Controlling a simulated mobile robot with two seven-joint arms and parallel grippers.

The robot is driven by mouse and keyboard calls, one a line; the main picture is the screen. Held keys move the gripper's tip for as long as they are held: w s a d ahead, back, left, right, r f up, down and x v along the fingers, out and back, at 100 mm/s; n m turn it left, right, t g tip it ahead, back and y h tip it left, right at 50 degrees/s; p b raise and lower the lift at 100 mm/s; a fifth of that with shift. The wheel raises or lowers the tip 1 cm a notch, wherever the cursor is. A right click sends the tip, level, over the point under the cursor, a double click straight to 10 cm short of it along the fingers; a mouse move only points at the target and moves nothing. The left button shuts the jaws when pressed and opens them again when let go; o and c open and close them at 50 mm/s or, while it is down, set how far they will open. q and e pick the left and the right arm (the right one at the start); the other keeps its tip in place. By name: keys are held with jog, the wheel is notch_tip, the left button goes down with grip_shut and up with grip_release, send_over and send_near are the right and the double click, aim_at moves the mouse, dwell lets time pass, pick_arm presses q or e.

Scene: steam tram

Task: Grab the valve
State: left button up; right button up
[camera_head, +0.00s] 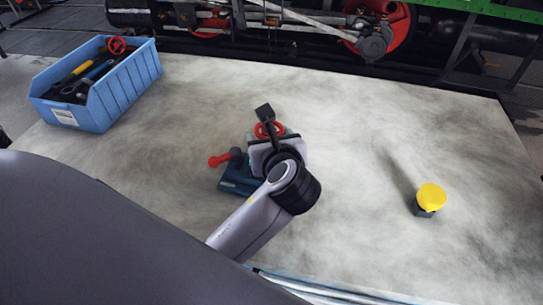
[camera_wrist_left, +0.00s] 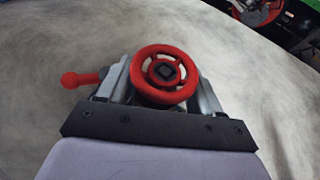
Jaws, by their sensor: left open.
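The valve has a round red handwheel with a dark square hub, which shows plainly in the left wrist view (camera_wrist_left: 165,60). In the head view the red wheel (camera_head: 268,130) is partly hidden by my left gripper (camera_head: 276,143). The gripper is open over the wheel, with one finger on each side of it in the left wrist view. I cannot tell whether the fingers touch it. A dark teal body (camera_head: 238,184) with a red-knobbed lever (camera_head: 219,160) shows beside and below my wrist. My right gripper is not in view.
A blue bin (camera_head: 118,100) with tools and another red wheel (camera_head: 117,45) stands at the back left of the pale table (camera_head: 350,180). A yellow-topped dark object (camera_head: 430,198) stands at the right. Locomotive machinery (camera_head: 373,35) is behind the table. The table's right half is mostly clear.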

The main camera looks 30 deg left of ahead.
pick_arm(q)
jog(key=shift+s, duration=0.1)
grip_shut()
jog(key=shift+r, duration=0.1)
